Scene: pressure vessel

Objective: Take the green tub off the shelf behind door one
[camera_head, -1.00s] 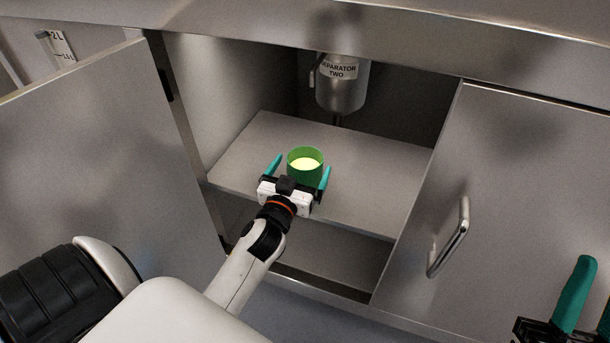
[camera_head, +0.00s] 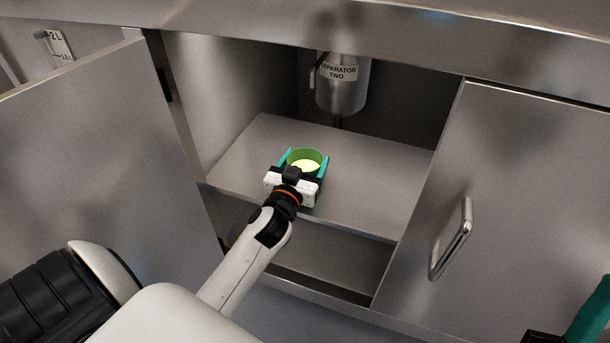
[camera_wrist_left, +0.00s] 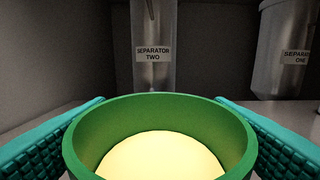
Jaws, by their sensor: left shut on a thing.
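The green tub (camera_head: 305,155) stands on the shelf (camera_head: 366,170) inside the open cabinet, with pale yellow contents showing at its top. My left gripper (camera_head: 304,165) is shut on the tub, with one teal finger on each side. The left wrist view shows the tub's green rim (camera_wrist_left: 160,103) upright between the two ribbed teal fingers. The wrist hides the tub's lower front in the head view. The open door (camera_head: 95,150) stands to the left. Only part of my right gripper (camera_head: 590,315) shows at the lower right edge, and its opening cannot be judged.
A metal vessel labelled SEPARATOR TWO (camera_head: 342,85) hangs above the back of the shelf. The left wrist view also shows a SEPARATOR ONE vessel (camera_wrist_left: 287,60). A shut door with a handle (camera_head: 452,240) is at the right. The shelf right of the tub is clear.

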